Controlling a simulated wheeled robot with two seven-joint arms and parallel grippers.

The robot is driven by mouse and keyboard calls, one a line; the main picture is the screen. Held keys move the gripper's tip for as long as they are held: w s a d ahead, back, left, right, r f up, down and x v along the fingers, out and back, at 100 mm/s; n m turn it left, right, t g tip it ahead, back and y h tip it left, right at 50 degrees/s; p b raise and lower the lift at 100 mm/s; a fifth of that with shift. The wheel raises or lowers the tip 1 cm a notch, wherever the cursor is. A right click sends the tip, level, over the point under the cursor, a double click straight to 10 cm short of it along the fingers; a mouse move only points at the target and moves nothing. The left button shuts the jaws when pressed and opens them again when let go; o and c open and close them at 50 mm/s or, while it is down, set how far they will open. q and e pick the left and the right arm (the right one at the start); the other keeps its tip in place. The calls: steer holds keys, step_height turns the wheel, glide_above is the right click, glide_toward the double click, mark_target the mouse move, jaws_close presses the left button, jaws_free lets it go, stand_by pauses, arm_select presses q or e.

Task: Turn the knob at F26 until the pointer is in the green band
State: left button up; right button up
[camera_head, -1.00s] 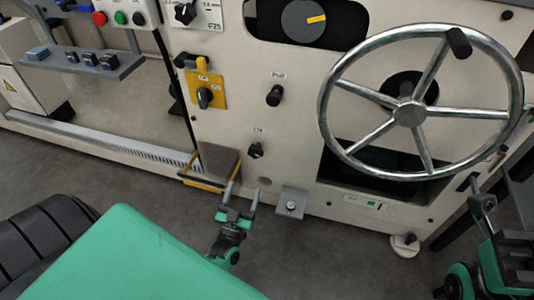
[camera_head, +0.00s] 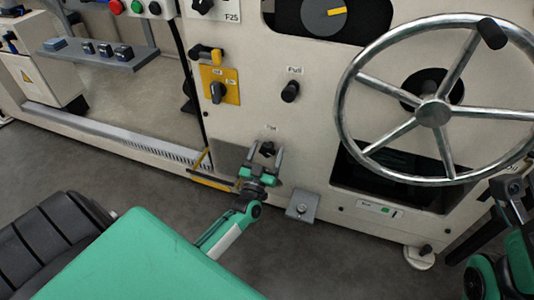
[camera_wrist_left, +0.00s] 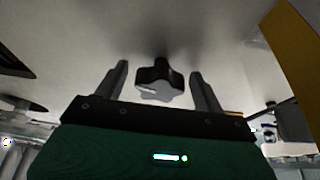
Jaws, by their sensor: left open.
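A small black lobed knob (camera_head: 267,148) sits low on the cream machine panel, under a small label that I cannot read. My left gripper (camera_head: 265,154) is open in front of it, with one finger to each side. In the left wrist view the knob (camera_wrist_left: 160,82) shows between the two open fingertips (camera_wrist_left: 158,80), with a gap on both sides. I see no F26 tag, and no pointer with a green band that I can make out. My right gripper (camera_head: 508,188) is partly in view at the right edge; its jaws are unclear.
A large steel handwheel (camera_head: 433,112) stands out from the panel at right. A black pull knob (camera_head: 290,91) and a yellow-plated switch (camera_head: 218,92) are above. A grey bracket (camera_head: 302,206) juts out low, right of my left gripper.

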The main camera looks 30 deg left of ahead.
arm_select(q)
steer(key=c, duration=1)
steer(key=shift+o, duration=0.2)
steer(key=shift+n, duration=0.3)
